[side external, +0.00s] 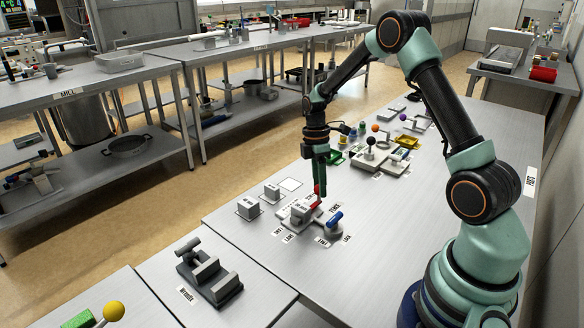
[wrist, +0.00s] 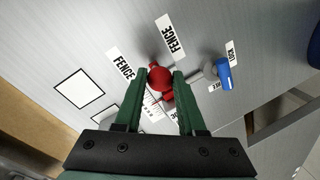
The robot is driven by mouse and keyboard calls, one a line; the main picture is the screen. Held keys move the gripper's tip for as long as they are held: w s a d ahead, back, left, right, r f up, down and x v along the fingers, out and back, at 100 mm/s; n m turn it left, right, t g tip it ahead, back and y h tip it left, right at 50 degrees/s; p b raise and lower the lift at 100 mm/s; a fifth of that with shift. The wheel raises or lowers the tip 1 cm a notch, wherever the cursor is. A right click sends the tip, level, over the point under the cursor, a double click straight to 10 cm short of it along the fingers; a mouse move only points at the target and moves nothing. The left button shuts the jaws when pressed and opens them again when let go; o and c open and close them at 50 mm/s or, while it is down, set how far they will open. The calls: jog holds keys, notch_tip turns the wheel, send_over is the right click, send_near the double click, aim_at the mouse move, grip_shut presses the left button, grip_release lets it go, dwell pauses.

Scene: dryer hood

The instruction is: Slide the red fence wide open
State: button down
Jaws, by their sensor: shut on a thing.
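The red fence handle (wrist: 160,77) has a round red knob and stands between my fingertips in the wrist view. It also shows as red parts (side external: 316,203) on a small grey fixture (side external: 299,210) in the side view. My gripper (wrist: 160,80) points down and is shut on the red knob; in the side view its green fingers (side external: 321,186) partly hide the handle. White labels reading FENCE (wrist: 170,35) lie on the table beside the handle. A printed scale shows just below the knob, partly hidden by my fingers.
A blue lever (wrist: 223,74) with LOCK and FREE labels is close to the right of the handle. Two grey blocks (side external: 248,207) and a white square (side external: 290,185) lie nearby. Knobbed fixtures (side external: 370,155) stand further back. A grey clamp-like device (side external: 208,272) is at front left.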

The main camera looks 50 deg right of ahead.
jog(key=shift+d+r, duration=0.1)
jog(key=shift+d, duration=1.55)
jog(key=c, duration=0.5)
grip_release()
notch_tip(320, 180, up, 12)
jog(key=w, duration=0.2)
jog(key=shift+d, duration=0.45)
